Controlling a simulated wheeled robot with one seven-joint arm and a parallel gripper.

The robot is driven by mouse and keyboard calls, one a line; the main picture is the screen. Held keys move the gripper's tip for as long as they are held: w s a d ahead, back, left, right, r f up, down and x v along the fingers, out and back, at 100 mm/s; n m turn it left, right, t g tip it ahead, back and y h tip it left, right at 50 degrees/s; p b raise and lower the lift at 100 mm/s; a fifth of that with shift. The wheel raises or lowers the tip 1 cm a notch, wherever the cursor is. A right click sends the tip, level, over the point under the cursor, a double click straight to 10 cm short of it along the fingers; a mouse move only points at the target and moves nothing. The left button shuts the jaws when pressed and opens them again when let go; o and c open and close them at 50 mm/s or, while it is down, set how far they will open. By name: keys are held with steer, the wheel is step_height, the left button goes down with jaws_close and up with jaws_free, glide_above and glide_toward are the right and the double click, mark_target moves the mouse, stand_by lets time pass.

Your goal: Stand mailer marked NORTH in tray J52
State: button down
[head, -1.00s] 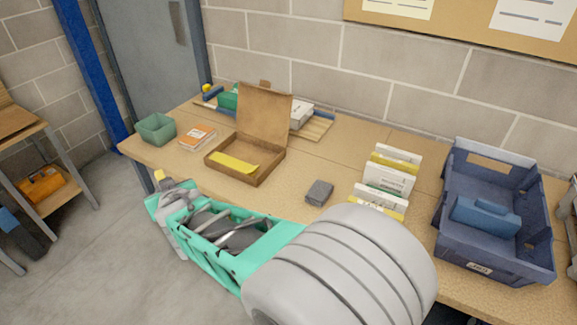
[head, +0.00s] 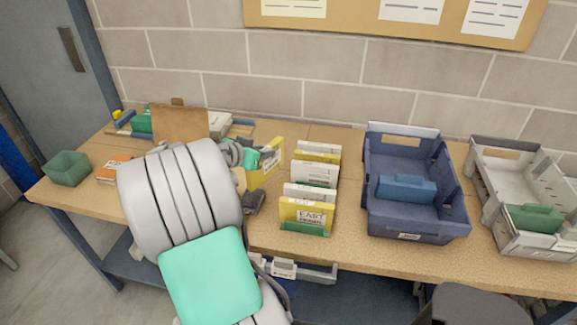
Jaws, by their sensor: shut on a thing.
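My gripper (head: 252,160) is at the middle of the bench, partly hidden behind my own arm. It is shut on a yellow mailer (head: 268,172), held tilted just left of the row of standing mailers. Any name on the held mailer cannot be read. A blue tray (head: 418,227) with a blue divider inside stands right of the row. A grey tray (head: 488,160) with a green divider is at the far right. The label on the blue tray is too small to read, so I cannot tell which tray is J52.
Several mailers stand in a row, the front yellow one marked EAST (head: 306,214). A small dark grey block (head: 256,201) lies beside the row. An open cardboard box (head: 180,122), a green bin (head: 66,168) and an orange booklet (head: 112,168) are at left. Bare bench lies in front of the row.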

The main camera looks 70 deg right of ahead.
steer(key=shift+w+d+f+p, duration=0.15)
steer(key=shift+d+f+p, duration=0.45)
steer(key=shift+d+f, duration=1.45)
steer(key=shift+w+d+f+p, duration=0.2)
steer(key=shift+d+f+p, duration=0.4)
steer(key=shift+d+f, duration=1.4)
steer(key=shift+w+d+f+p, duration=0.15)
steer(key=shift+d+f+p, duration=0.45)
steer(key=shift+d+f, duration=1.45)
steer(key=c, duration=1.3)
jaws_free()
steer(key=shift+a+f, duration=0.1)
steer(key=shift+a, duration=0.1)
